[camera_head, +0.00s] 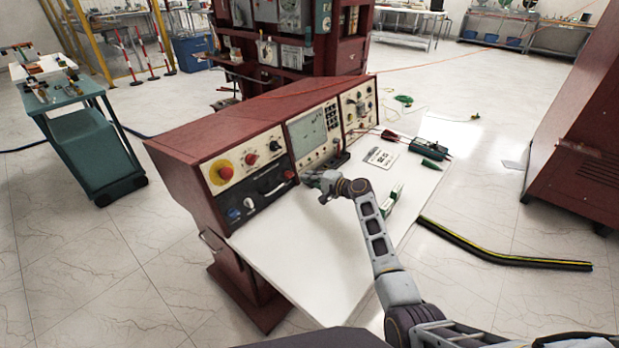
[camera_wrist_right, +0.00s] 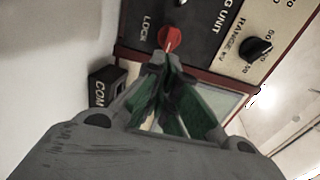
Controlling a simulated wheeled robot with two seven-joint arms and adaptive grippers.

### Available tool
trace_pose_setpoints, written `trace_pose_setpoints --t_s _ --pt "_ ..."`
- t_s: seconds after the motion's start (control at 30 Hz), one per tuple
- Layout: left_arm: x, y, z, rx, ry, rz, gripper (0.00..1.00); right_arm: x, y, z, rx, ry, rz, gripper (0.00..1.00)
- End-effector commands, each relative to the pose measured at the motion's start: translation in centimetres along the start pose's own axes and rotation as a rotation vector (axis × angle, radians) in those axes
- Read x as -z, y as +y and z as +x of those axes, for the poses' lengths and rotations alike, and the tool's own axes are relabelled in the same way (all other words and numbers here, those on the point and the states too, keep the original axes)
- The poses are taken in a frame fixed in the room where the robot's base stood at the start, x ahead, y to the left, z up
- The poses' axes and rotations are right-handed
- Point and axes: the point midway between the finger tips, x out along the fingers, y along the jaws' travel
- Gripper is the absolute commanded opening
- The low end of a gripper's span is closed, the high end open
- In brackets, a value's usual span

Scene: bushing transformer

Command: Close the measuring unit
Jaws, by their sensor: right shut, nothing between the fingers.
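The measuring unit is a black panel (camera_head: 262,201) low on the left of the red console. It also shows in the right wrist view (camera_wrist_right: 200,12), with part of its label, "UNIT". A red knob marked "LOCK" (camera_wrist_right: 171,38) sits on it, and its pointer end lies at my fingertips. My right gripper (camera_head: 311,179) is close in front of the panel's right end. In the right wrist view my right gripper (camera_wrist_right: 168,66) is shut, with its tips together at the knob and nothing held. I cannot tell whether they touch it. My left gripper is out of view.
The white desk top (camera_head: 280,258) is mostly bare in front of the console. A black block marked "COM" (camera_wrist_right: 103,88) is beside my fingers. A green meter box (camera_head: 431,133) and a label plate (camera_head: 381,158) lie farther right. A teal cart (camera_head: 88,140) stands left.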

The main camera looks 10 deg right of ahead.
Motion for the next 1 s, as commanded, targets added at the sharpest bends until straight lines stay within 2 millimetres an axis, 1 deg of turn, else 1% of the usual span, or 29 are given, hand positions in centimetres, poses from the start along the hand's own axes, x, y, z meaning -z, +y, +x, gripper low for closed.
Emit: trace_pose_setpoints --t_s 0.33,0.57,0.77,0.9,1.0 --pt "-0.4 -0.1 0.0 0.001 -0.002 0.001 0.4 0.0 -0.1 -1.0 0.0 0.001 0.0 0.0" --pt "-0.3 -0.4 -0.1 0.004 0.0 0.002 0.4 0.1 0.0 -2.2 0.0 0.002 0.0 0.0" --pt "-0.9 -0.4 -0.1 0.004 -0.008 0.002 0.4 0.1 0.0 -4.0 -0.001 0.002 -0.001 0.0" --pt "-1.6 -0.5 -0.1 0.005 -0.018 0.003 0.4 0.0 0.0 -5.4 -0.001 0.002 -0.001 0.0" --pt "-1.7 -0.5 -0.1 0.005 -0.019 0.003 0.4 0.0 0.0 -6.6 -0.001 0.001 -0.001 0.0"
